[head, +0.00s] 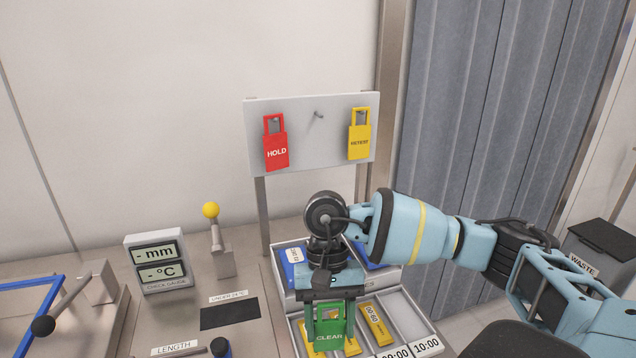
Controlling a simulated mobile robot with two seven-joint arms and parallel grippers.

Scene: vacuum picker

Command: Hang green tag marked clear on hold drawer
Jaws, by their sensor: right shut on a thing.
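My right gripper (330,298) points down and is shut on the green tag marked CLEAR (329,336), which hangs below the fingers with its text facing me. The tag is above a tray (405,318) with yellow-labelled pieces, and it hides part of them. A red tag marked HOLD (276,150) and a yellow tag (359,141) hang on a grey board (342,151); between them is an empty peg (318,114). I cannot make out which part is the hold drawer. My left gripper is not in view.
Blue pieces (294,270) lie in a rack behind my gripper. A check gauge (157,264) and a yellow-knobbed lever (217,240) stand to the left. A waste bin (600,245) is at the far right, beyond my arm. Bare counter (190,310) shows at the left.

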